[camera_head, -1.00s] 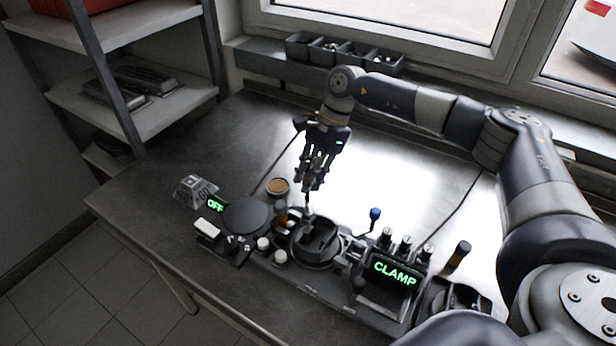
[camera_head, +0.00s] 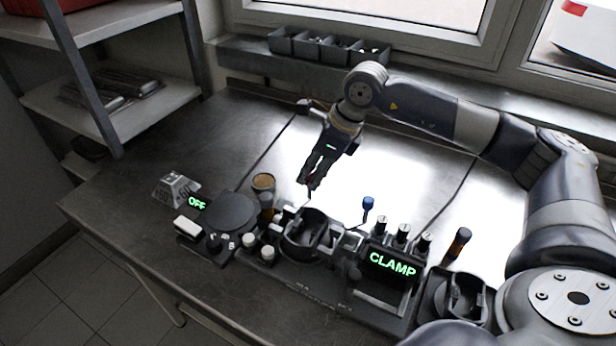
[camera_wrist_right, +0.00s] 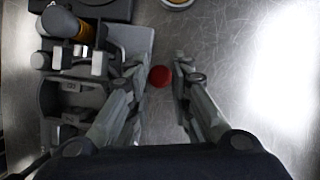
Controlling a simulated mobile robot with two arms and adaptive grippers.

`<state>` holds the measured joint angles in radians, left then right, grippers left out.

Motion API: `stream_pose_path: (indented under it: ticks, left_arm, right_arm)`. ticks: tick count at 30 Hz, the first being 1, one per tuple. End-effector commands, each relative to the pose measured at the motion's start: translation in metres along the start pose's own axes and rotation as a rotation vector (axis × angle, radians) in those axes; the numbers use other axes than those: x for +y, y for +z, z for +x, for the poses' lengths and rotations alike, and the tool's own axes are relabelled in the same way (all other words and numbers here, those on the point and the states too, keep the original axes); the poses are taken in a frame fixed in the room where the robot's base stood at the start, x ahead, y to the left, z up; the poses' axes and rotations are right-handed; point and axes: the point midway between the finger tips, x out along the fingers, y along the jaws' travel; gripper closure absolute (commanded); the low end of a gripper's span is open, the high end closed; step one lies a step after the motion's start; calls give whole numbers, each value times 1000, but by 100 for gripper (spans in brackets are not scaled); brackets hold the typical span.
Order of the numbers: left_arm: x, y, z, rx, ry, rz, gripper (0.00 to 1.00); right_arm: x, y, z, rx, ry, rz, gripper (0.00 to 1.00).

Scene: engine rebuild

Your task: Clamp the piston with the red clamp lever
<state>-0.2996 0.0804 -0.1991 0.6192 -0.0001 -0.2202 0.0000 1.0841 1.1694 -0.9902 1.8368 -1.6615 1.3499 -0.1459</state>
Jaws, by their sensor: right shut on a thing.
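The red clamp lever's round red knob (camera_wrist_right: 160,76) shows in the right wrist view between the fingertips of my right gripper (camera_wrist_right: 161,84). In the head view my right gripper (camera_head: 308,186) points down behind the round dark fixture (camera_head: 303,240), with its fingers close together on the lever's end. The lever's arm is mostly hidden by the fingers. The piston cannot be made out clearly; dark parts sit in the fixture. A lit display (camera_head: 392,264) beside it reads CLAMP. My left gripper is not in view.
A blue-knobbed lever (camera_head: 368,203) stands right of the fixture. An orange-and-black handle (camera_head: 459,242) stands farther right. A round dark plate (camera_head: 231,212) and a small display reading OFF (camera_head: 197,203) are at left. The steel table (camera_head: 225,135) is clear behind.

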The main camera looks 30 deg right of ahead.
Motion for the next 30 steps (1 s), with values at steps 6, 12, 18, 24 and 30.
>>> stream_pose_path:
  ticks: [6,12,18,24,30]
  left_arm:
    - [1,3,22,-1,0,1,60]
    - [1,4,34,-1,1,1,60]
    - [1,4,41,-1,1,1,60]
    - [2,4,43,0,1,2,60]
    - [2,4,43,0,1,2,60]
  right_arm:
    - [6,-7,1,-1,-72,167,100]
    - [10,-10,-2,0,-121,290,100]
    - [13,-12,-4,0,-153,370,100]
    - [14,-13,-5,2,-168,407,100]
    - [14,-12,-5,2,-171,415,100]
